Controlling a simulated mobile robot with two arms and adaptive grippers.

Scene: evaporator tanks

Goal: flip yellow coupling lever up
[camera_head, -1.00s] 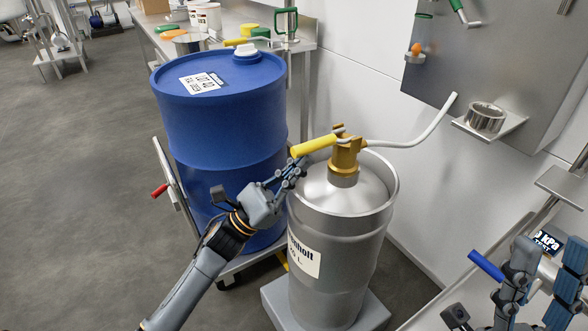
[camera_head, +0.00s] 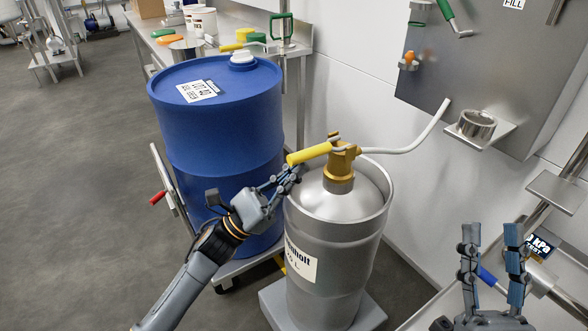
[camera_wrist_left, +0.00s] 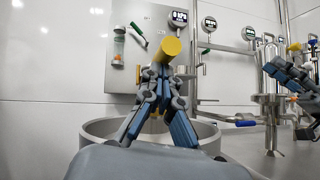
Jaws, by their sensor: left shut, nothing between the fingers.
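The yellow lever (camera_head: 309,153) sticks out to the left from the brass coupling (camera_head: 342,165) on top of the grey keg (camera_head: 335,240), its free end tilted slightly down. My left gripper (camera_head: 293,175) is shut and empty just below the lever's free end. In the left wrist view, the closed left fingertips (camera_wrist_left: 161,73) sit just under the round end of the yellow lever (camera_wrist_left: 171,47). I cannot tell whether they touch it. My right gripper (camera_head: 491,232) is open and empty at the lower right, its fingers pointing up, away from the keg.
A blue drum (camera_head: 220,125) stands behind and left of my left gripper. A white hose (camera_head: 415,142) runs right from the coupling. A wall panel (camera_head: 480,75) and a steel cup on a bracket (camera_head: 476,124) are at the right.

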